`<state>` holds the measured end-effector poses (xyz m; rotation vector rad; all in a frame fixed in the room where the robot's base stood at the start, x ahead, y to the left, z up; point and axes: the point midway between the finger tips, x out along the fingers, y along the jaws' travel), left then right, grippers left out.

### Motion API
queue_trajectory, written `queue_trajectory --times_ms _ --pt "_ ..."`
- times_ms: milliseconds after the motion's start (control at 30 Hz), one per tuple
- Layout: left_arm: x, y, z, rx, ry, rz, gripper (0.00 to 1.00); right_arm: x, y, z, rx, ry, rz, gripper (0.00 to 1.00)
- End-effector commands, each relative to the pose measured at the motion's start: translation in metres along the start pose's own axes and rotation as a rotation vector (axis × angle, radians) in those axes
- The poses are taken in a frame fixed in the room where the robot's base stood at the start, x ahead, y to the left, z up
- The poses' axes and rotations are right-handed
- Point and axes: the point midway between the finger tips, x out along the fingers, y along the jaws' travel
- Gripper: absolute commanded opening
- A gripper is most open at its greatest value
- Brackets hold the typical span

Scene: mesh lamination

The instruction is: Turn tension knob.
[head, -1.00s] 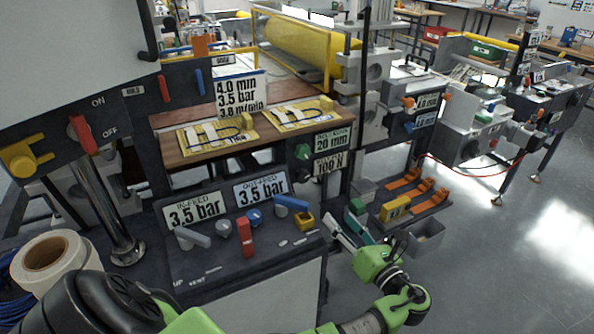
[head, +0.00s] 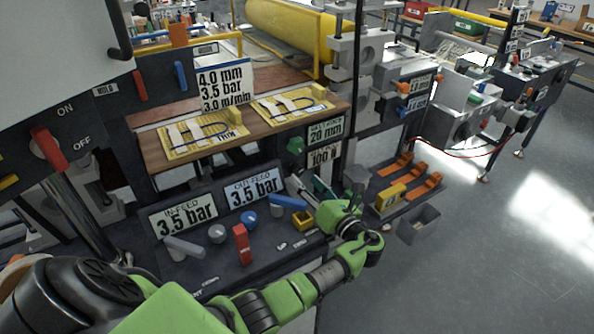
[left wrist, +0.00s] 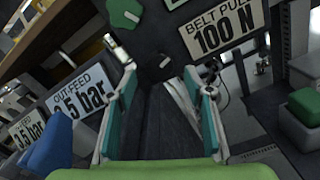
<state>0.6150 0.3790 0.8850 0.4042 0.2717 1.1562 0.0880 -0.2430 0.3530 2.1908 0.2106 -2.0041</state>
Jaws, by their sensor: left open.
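The dark tension knob (left wrist: 158,68) sits on the panel left of the "BELT PULL 100 N" display (left wrist: 222,30), which also shows in the head view (head: 323,156). My left gripper (left wrist: 160,84) is open. Its teal-padded fingers point at the panel, with the knob seen between and just beyond their tips. I see no contact with it. In the head view my left gripper (head: 308,186) is low in front of that panel, and the knob is hard to make out there. My right gripper is not in view.
A green knob (head: 295,146) is just above, beside the 20 mm display (head: 326,130). Below left are the out-feed display (head: 254,188), a blue lever (head: 288,202), a red lever (head: 242,244) and a yellow block (head: 303,221). A grey bin (head: 420,224) stands to the right.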

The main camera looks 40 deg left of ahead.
Motion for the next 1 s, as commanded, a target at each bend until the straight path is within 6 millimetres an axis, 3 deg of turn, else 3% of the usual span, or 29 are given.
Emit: queue_trajectory --times_ms 100,300,700,867,1000 --pt "0.024 0.001 0.001 0.001 -0.001 0.002 0.47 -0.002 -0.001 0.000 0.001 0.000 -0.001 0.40" --pt "0.049 0.000 0.000 0.001 0.000 0.001 0.47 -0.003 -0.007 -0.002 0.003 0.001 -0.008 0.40" --pt "0.057 0.000 0.000 0.000 0.001 -0.001 0.47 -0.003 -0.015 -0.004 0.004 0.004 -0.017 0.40" --pt "0.057 0.000 0.000 0.000 0.001 -0.001 0.08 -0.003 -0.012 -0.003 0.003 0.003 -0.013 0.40" --pt "0.056 0.000 0.000 0.001 0.000 -0.001 0.08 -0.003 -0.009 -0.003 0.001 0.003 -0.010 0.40"
